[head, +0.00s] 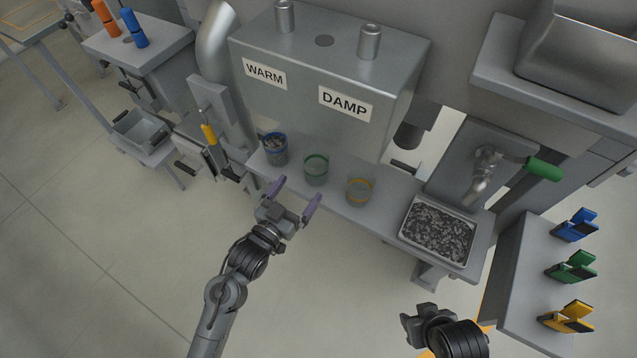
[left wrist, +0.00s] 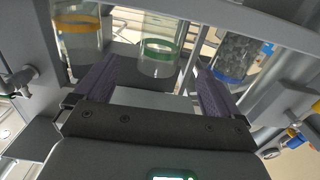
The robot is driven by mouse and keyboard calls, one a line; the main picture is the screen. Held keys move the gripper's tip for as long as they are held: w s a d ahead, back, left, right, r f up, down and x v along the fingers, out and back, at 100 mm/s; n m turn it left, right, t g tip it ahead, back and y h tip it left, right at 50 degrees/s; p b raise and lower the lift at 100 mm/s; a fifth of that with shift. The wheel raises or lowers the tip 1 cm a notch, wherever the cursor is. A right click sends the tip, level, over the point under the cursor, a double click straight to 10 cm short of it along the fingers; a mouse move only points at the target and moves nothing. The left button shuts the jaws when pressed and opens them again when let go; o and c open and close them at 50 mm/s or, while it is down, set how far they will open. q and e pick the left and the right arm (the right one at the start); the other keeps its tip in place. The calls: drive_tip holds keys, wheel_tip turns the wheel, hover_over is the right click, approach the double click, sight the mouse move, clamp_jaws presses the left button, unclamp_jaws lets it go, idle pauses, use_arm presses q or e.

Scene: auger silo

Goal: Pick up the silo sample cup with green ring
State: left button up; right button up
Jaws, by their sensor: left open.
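The silo sample cup with green ring (head: 316,170) is a clear cup standing on the grey shelf (head: 391,213), between the blue-ringed cup (head: 274,148) and the yellow-ringed cup (head: 359,191). My left gripper (head: 293,191) is open and empty, in front of the shelf and just short of the green-ringed cup. In the left wrist view the green-ringed cup (left wrist: 159,58) shows between the two purple fingers (left wrist: 155,88), beyond their tips. My right gripper (head: 421,318) is at the bottom right, apart from the cups; its fingers are not clear.
The blue-ringed cup holds dark grains. A tray of grey grains (head: 438,232) stands at the shelf's right end, below a tap with a green handle (head: 543,169). The WARM and DAMP silo box (head: 328,75) overhangs behind the cups. Blue, green and yellow clips (head: 571,267) are at right.

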sight(309, 176)
use_arm(q)
drive_tip(key=shift+w+f+b, duration=0.45)
drive_tip(key=shift+b, duration=0.1)
drive_tip(key=b+x, duration=0.1)
drive_tip(key=x, duration=0.3)
drive_tip(key=shift+w+d+r, duration=0.1)
drive_tip(key=shift+d, duration=0.05)
drive_tip(key=shift+w+d+b, duration=0.25)
drive_tip(key=shift+w+b, duration=0.15)
drive_tip(key=shift+w, duration=0.1)
drive_tip(key=shift+w+d+b, duration=0.25)
drive_tip(key=shift+w+b, duration=0.05)
drive_tip(key=shift+b, duration=0.05)
drive_tip(key=x, duration=0.1)
drive_tip(key=b+x, duration=0.2)
drive_tip(key=shift+w+d+r, duration=0.1)
drive_tip(key=shift+d+r, duration=0.1)
drive_tip(key=shift+r, duration=0.1)
drive_tip(key=shift+w+d+r, duration=0.1)
drive_tip(key=shift+w+d, duration=0.15)
drive_tip(key=shift+w, duration=0.25)
use_arm(e)
wheel_tip(309, 176, down, 7)
use_arm(q)
drive_tip(key=shift+s, duration=0.1)
drive_tip(key=shift+c, duration=0.2)
use_arm(e)
drive_tip(key=shift+r, duration=0.1)
